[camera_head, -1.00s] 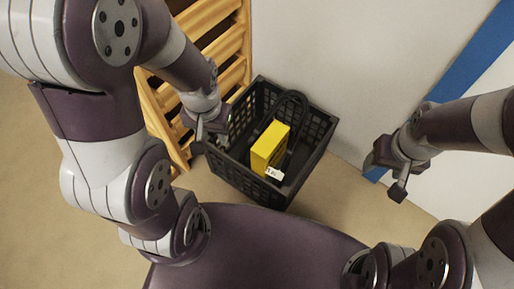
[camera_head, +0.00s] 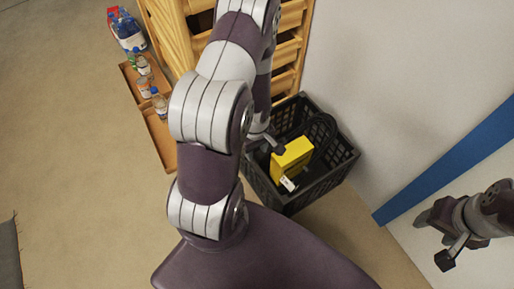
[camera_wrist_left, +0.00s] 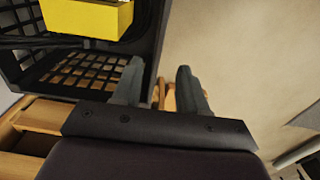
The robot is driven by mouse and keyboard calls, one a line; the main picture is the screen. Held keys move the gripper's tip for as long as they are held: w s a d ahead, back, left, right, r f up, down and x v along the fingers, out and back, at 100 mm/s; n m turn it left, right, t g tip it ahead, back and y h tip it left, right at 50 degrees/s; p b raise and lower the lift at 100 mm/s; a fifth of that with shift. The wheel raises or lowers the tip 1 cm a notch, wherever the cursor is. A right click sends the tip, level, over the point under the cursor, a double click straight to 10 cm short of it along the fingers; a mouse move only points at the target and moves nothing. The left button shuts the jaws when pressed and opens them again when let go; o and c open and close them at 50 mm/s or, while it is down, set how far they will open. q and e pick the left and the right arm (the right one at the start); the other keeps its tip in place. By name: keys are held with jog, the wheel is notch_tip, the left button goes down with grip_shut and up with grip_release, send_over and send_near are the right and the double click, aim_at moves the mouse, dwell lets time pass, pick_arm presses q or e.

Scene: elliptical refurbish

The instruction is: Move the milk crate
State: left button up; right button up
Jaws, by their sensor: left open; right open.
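The milk crate (camera_head: 285,201) is a black, open-topped lattice crate on the floor, right of centre in the head view. It holds a yellow box (camera_head: 291,158) with a small white label and a black looped item (camera_head: 322,128). My left gripper (camera_head: 266,141) is at the crate's left rim, partly hidden by my arm. In the left wrist view, its open fingers (camera_wrist_left: 158,88) are beside the crate wall (camera_wrist_left: 152,42), one over the crate's inside and one over the floor; contact is unclear. My right gripper (camera_head: 438,240) is open and empty, apart from the crate at the lower right.
A wooden slatted rack (camera_head: 172,38) stands behind and left of the crate. A brown tray (camera_head: 161,140) with several bottles lies on the floor at left. A white wall with a blue stripe (camera_head: 445,165) is close on the right. Floor at far left is open.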

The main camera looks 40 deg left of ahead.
aim_at(256, 164)
pick_arm(q)
notch_tip(256, 164, down, 13)
jog(key=b, duration=1)
jog(key=shift+r, duration=0.2)
grip_shut()
dwell(0.6)
